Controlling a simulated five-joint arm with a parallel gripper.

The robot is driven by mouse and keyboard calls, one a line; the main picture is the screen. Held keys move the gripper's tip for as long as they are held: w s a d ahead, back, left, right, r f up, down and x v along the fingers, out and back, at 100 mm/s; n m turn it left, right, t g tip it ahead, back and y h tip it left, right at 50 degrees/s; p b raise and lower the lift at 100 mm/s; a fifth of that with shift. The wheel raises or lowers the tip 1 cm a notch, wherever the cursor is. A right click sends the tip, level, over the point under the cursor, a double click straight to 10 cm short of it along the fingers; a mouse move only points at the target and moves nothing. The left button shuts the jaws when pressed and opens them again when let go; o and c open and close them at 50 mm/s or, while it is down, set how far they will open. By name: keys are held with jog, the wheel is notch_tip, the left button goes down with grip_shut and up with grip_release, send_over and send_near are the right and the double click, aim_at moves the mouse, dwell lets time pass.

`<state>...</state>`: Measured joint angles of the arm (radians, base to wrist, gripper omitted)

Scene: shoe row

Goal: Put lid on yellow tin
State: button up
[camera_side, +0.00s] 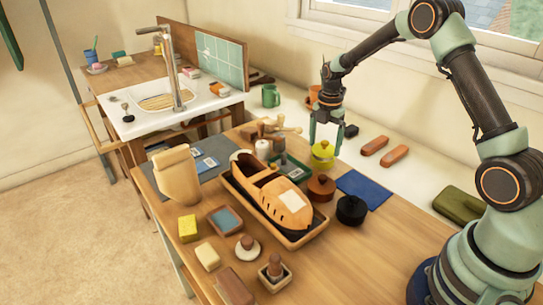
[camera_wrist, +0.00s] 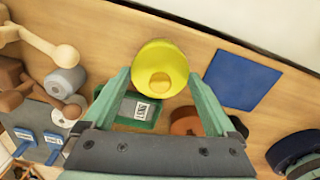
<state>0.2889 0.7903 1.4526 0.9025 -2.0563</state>
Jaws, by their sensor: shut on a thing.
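A yellow round tin (camera_side: 322,158) stands at the back of the wooden bench in the side view. In the wrist view I see a yellow round top with a small orange-yellow knob (camera_wrist: 160,83), which looks like the lid. My gripper (camera_side: 325,138) points down over the tin, its two pale green fingers on either side of the yellow lid. In the wrist view my gripper (camera_wrist: 159,78) is shut on the lid, one fingertip at each side. The lid hides what lies under it, and I cannot tell whether it is seated on the tin or just above it.
A brown tin (camera_side: 320,188) and a black tin (camera_side: 351,210) stand close in front. A blue cloth (camera_side: 364,189) lies to the right, also in the wrist view (camera_wrist: 242,80).

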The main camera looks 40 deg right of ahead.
jog(key=shift+f, duration=0.8)
jog(key=o, duration=1)
notch_tip(320, 180, up, 12)
jog(key=s+a+r+m+t, duration=0.3)
jog(key=s+a+r+m, duration=0.45)
jog(key=r+m, duration=0.2)
jog(key=s+a+m+t, duration=0.1)
jog(key=s+a+m, duration=0.1)
jog(key=s+m, duration=0.1)
jog(key=s+a+m, duration=0.2)
jog(key=s+m, duration=0.2)
jog(key=s+a+m+t, duration=0.1)
jog(key=s+a+m, duration=0.1)
jog(key=s+m, duration=0.1)
jog(key=shift+s+a+r+m+t, duration=0.25)
jog(key=shift+s+m+t, duration=0.1)
jog(key=shift+s, duration=0.15)
